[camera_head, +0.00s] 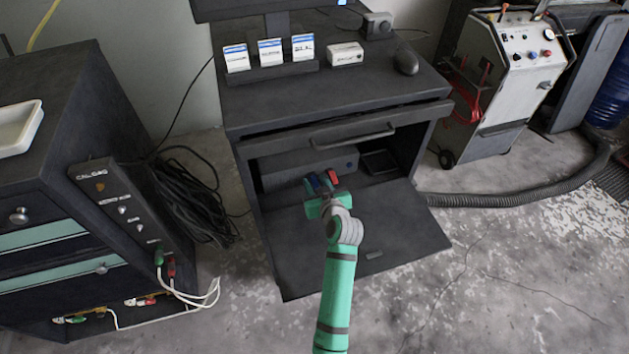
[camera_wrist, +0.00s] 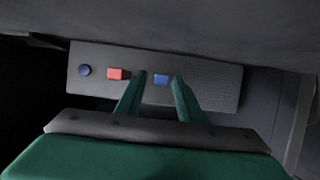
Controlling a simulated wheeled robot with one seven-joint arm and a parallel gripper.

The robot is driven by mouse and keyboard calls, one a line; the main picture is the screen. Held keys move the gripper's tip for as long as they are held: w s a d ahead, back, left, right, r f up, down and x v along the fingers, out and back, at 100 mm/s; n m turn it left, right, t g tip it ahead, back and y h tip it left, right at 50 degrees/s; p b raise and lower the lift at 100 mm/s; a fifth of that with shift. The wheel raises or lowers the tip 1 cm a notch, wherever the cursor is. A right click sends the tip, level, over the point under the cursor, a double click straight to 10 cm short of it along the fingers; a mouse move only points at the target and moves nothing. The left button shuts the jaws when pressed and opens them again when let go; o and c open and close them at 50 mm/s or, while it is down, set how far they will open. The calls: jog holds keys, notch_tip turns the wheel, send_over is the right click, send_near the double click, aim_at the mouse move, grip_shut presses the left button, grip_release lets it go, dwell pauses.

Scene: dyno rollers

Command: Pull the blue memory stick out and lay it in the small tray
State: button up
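The blue memory stick (camera_wrist: 162,80) sticks out of the front of a dark grey box (camera_wrist: 215,85) in the wrist view. My gripper (camera_wrist: 160,82) is open, with one green finger on each side of the stick; no contact can be made out. In the head view my gripper (camera_head: 320,187) reaches into the open cabinet compartment at the box (camera_head: 295,170), and its fingers partly hide the stick. A small dark tray (camera_head: 380,163) lies in the compartment, right of the box. It is not seen in the wrist view.
A red stick (camera_wrist: 117,73) and a round blue button (camera_wrist: 85,70) sit beside the blue stick. The lowered cabinet door (camera_head: 400,225) lies under my arm. A white tray (camera_head: 15,128) stands on the left cabinet. The compartment roof is close above.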

aim_at(317, 187)
grip_shut()
jog(key=shift+s+d, duration=0.25)
jog(key=shift+s, duration=0.45)
jog(key=shift+s+d, duration=0.25)
jog(key=shift+s, duration=0.4)
jog(key=shift+s+d, duration=0.1)
jog(key=shift+s, duration=0.1)
jog(key=shift+s+a, duration=0.2)
jog(key=shift+s, duration=0.3)
jog(key=shift+s+d, duration=0.45)
jog(key=shift+d, duration=0.15)
jog(key=shift+s, duration=0.45)
jog(key=shift+a, duration=0.1)
jog(key=shift+w, duration=0.15)
